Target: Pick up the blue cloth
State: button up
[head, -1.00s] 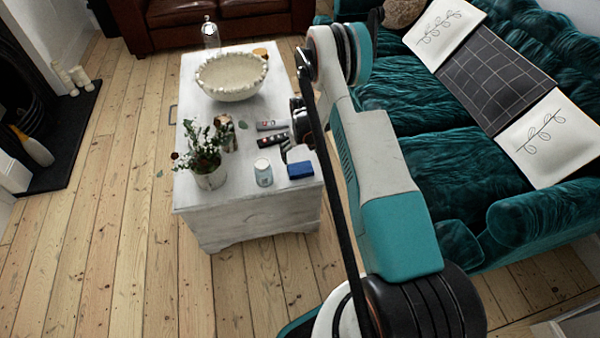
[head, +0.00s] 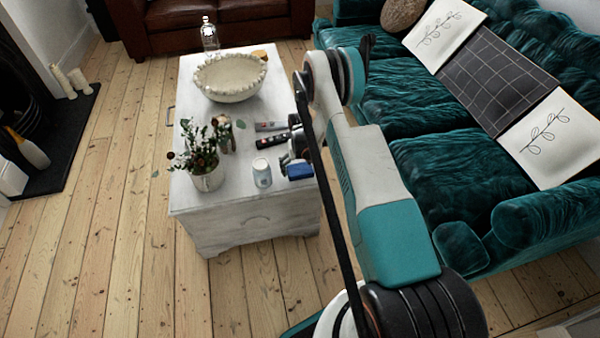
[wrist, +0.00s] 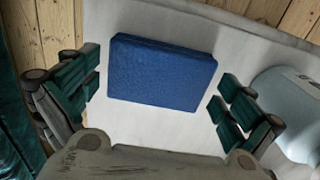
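The blue cloth (wrist: 160,75) is a folded, flat block lying on the white table. It lies between the two spread fingers of my gripper (wrist: 156,100) in the wrist view, with a gap on each side. In the head view the cloth (head: 299,170) is near the table's front right corner. My gripper (head: 288,160) is just beside and above it there, partly hidden by my arm. The gripper is open and empty.
On the white table (head: 235,205), a white candle jar (head: 262,173) stands close left of the cloth. A plant pot (head: 207,178), remotes (head: 271,141), a bowl (head: 230,78) and a glass bottle (head: 209,35) stand further off. A teal sofa (head: 430,160) is at right.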

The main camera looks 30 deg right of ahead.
aim_at(300, 168)
jog(key=c, duration=0.7)
notch_tip(300, 168, up, 20)
jog(key=p, duration=0.6)
jog(key=shift+p, duration=0.4)
